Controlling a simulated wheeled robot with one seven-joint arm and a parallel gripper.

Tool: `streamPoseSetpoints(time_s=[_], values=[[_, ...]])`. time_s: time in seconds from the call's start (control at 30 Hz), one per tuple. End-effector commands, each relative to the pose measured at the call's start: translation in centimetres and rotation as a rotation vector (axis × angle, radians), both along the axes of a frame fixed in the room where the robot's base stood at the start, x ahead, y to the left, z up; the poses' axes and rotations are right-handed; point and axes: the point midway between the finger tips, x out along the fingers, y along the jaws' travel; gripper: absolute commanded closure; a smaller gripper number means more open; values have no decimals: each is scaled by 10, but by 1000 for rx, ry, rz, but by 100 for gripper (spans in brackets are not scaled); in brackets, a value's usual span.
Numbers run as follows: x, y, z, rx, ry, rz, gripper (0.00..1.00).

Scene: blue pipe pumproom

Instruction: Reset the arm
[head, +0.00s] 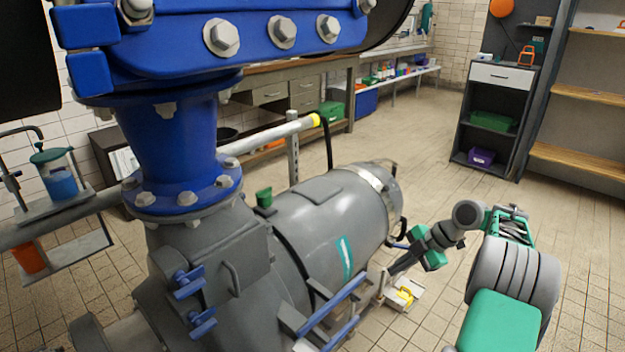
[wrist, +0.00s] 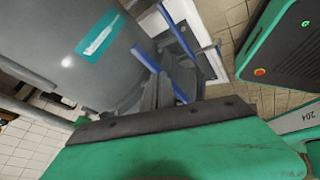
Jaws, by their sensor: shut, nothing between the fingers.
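My arm reaches in from the lower right of the head view, with green and grey links. My gripper (head: 393,270) is at its far end, dark and narrow, beside the right end of the grey pump body (head: 325,225). The fingers look closed, with nothing visible between them. Whether the gripper touches the pump or its frame cannot be told. In the wrist view, my own green housing fills the lower part, and the pump's teal label (wrist: 100,37) shows at the upper left.
A blue valve flange (head: 215,35) rises at the left. Blue rails (head: 335,305) run along the pump's base. A small pale block with a yellow part (head: 405,296) is near the gripper. A dark shelf unit (head: 492,115) stands at the back right. Tiled floor between is clear.

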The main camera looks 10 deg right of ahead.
Motion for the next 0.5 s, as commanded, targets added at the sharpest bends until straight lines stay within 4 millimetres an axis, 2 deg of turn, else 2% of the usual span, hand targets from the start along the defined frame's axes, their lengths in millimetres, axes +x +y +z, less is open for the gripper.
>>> streamPoseSetpoints(time_s=[0.03,0.13,0.23,0.3,0.37,0.4,0.5], values=[[7,19,44,-10,31,-49,100],[12,70,117,-16,157,-252,100],[-3,128,187,-24,286,-519,100],[-25,164,229,-25,358,-714,100],[-51,189,259,-22,407,-886,100],[-71,203,277,-17,434,-1003,100],[-124,225,310,11,474,-1282,100]])
